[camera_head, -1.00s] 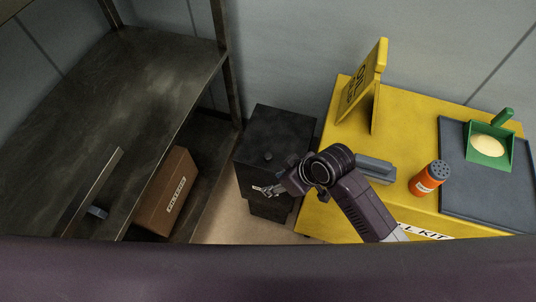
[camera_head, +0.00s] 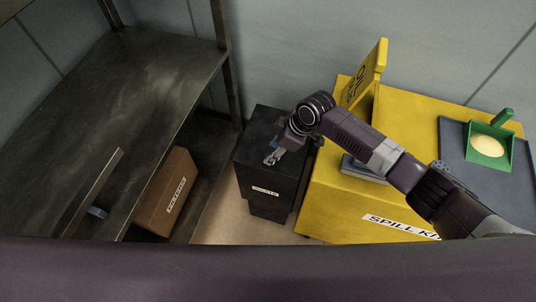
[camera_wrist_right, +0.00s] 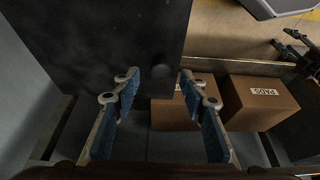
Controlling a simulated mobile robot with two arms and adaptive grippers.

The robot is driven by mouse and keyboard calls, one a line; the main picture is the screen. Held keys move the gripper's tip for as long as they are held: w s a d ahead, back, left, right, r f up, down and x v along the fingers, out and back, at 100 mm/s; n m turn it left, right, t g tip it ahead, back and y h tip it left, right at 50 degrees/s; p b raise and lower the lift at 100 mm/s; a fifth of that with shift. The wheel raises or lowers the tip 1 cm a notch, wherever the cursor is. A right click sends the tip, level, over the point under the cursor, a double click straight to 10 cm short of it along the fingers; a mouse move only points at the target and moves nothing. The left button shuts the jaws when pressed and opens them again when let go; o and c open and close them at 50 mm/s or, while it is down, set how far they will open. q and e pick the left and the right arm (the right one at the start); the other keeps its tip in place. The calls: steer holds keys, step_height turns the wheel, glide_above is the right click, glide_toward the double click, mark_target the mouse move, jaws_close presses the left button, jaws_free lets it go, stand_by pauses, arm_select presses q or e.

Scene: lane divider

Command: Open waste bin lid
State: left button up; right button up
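The black waste bin (camera_head: 262,188) stands between the shelf and the yellow cabinet, with a white WASTE label on its front. Its lid looks closed and flat. My right gripper (camera_head: 271,159) is over the lid and covers the place of the lid knob. In the right wrist view my right gripper (camera_wrist_right: 160,82) is open. A dark, knob-like shape (camera_wrist_right: 163,112) shows between and beyond its blue-padded fingers; I cannot tell whether they touch it. My left gripper (camera_wrist_right: 284,43) shows small at the right edge of the wrist view, its fingers apart. It is not in the head view.
A yellow spill kit cabinet (camera_head: 330,207) stands close on the right, with a grey tray (camera_head: 456,150) and a green scoop box (camera_head: 490,145) on it. A dark metal shelf (camera_head: 120,90) is on the left, with a cardboard box (camera_head: 168,193) below.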

steer(key=shift+x, duration=2.3)
steer(key=shift+r, duration=0.1)
steer(key=shift+c, duration=0.3)
jaws_close()
